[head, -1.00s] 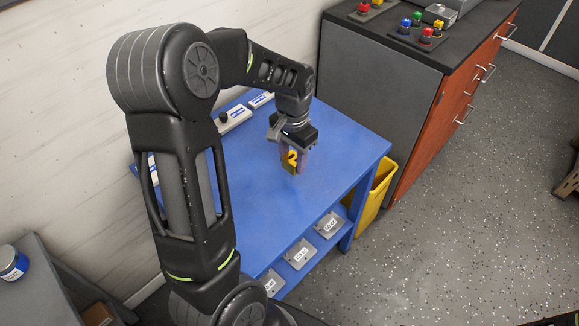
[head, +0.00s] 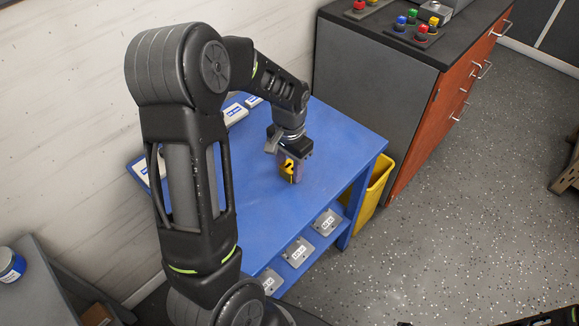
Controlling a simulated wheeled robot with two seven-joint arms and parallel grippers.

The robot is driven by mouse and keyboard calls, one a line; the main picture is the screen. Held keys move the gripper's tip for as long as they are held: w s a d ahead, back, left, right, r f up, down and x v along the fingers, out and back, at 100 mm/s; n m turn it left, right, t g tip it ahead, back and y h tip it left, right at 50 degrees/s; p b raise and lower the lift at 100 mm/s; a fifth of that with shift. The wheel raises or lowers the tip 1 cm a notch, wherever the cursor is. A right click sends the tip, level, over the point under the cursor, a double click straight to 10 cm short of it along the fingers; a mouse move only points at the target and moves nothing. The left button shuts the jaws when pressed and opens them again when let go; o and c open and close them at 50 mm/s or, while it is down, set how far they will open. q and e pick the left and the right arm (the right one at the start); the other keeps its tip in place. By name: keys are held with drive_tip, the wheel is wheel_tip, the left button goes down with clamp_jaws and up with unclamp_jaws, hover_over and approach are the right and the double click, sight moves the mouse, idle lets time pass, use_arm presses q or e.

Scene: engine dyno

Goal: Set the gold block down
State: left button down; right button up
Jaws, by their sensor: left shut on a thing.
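The gold block (head: 287,171) shows in the head view as a small yellow piece with a dark marking, between the fingers of my left gripper (head: 290,175). The gripper is shut on it and points down over the blue table (head: 330,150). The block is at or just above the tabletop; I cannot tell whether it touches. The fingers hide part of the block.
White labelled boxes (head: 235,114) lie along the table's wall side. Grey labelled plates (head: 298,251) lie on the lower shelf. A yellow bin (head: 373,192) stands right of the table, beside a dark-topped cabinet (head: 385,70) with coloured buttons. The tabletop around the gripper is clear.

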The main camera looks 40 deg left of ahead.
sight(290, 167)
use_arm(q)
drive_tip(key=c, duration=0.8)
unclamp_jaws()
drive_tip(key=shift+f, duration=0.1)
wheel_tip(290, 167, up, 12)
drive_tip(key=shift+r, duration=0.15)
